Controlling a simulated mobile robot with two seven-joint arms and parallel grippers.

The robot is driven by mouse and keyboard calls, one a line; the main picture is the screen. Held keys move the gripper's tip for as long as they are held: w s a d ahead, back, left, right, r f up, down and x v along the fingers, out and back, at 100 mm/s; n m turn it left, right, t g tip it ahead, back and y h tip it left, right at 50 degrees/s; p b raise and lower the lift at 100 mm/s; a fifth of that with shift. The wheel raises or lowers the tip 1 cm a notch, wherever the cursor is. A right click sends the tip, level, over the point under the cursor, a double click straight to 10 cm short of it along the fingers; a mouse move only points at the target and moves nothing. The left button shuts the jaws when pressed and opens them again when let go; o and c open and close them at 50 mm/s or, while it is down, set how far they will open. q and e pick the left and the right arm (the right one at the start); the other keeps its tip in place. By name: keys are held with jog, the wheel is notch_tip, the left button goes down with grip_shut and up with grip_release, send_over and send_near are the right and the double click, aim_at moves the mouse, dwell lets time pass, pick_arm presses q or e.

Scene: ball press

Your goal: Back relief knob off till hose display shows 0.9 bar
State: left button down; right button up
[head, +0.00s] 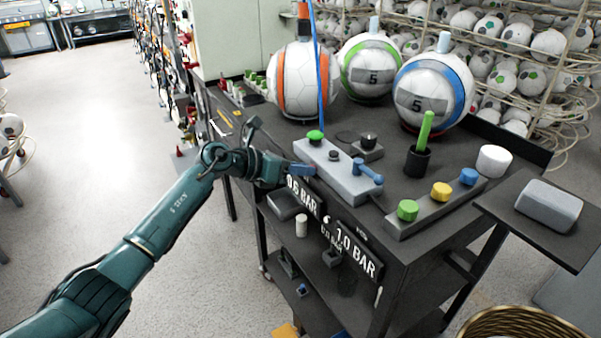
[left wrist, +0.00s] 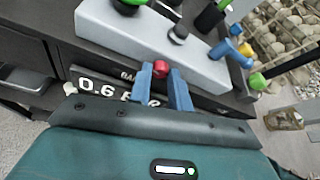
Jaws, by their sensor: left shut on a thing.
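The red relief knob (left wrist: 160,69) sits on the front side of the grey control block (head: 345,180). My left gripper (head: 302,172) is at that front side; in the left wrist view its two blue fingers (left wrist: 161,77) are shut on the knob, one on each side. In the head view the gripper hides the knob. Two black displays hang on the table's front edge. The left display (head: 303,200) reads 0.6 BAR, partly covered by my gripper. The right display (head: 358,252) reads 1.0 BAR. Their small labels are not readable. My right gripper is out of view.
The block carries a green button (head: 315,137) and a blue lever (head: 366,173). A blue hose (head: 320,60) hangs beside the orange-striped ball (head: 300,85). Green (head: 372,60) and blue (head: 432,95) striped balls stand behind. A row of coloured knobs (head: 440,192) lies to the right.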

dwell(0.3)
pick_arm(q)
jog(key=c, duration=1.3)
grip_release()
jog(key=b+v, duration=0.2)
jog(key=v, duration=1.1)
jog(key=shift+a, duration=0.1)
